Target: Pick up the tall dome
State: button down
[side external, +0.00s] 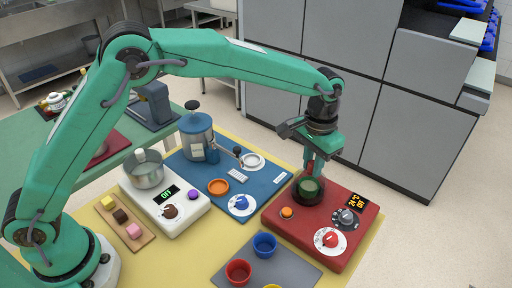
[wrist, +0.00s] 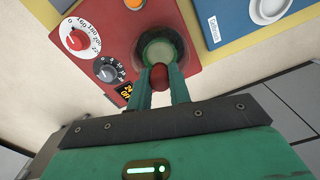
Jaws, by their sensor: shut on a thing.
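The tall dome (side external: 309,190) looks like a dark, see-through cover with something green showing in it. It is at the back left part of the red unit (side external: 347,215). In the wrist view the dome (wrist: 157,33) lies just past my fingertips, with a red knob (wrist: 159,76) on it. My gripper (side external: 315,168) points down from above, and in the wrist view its two green fingers (wrist: 160,80) are shut on the red knob. I cannot tell whether the dome's rim touches the red unit.
The red unit has an orange button (side external: 287,212), a red dial (side external: 330,240) and a black dial (side external: 346,217) near the dome. A blue mat (side external: 222,172) with a blue pot (side external: 197,140) lies to the left. A grey tray (side external: 285,268) with cups is in front.

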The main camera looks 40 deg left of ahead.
jog(key=r, duration=0.3)
jog(key=shift+s+d, duration=0.2)
jog(key=shift+s, duration=0.1)
jog(key=s+d+r, duration=0.5)
jog(key=s+r, duration=0.1)
jog(key=s, duration=0.3)
jog(key=shift+s+d+r, duration=0.2)
jog(key=shift+d+r, duration=0.05)
jog(key=shift+d, duration=0.1)
jog(key=shift+w, duration=0.1)
jog(key=w+a, duration=0.2)
jog(key=w, duration=0.1)
jog(key=w+a+f, duration=0.1)
jog(key=w+a, duration=0.1)
jog(key=w, duration=0.1)
jog(key=w+a+f, duration=0.1)
jog(key=w+a, duration=0.1)
jog(key=w, duration=0.2)
jog(key=shift+f, duration=0.25)
jog(key=shift+f, duration=0.15)
jog(key=shift+s+f, duration=0.1)
jog(key=shift+f, duration=2.9)
jog(key=shift+f, duration=0.2)
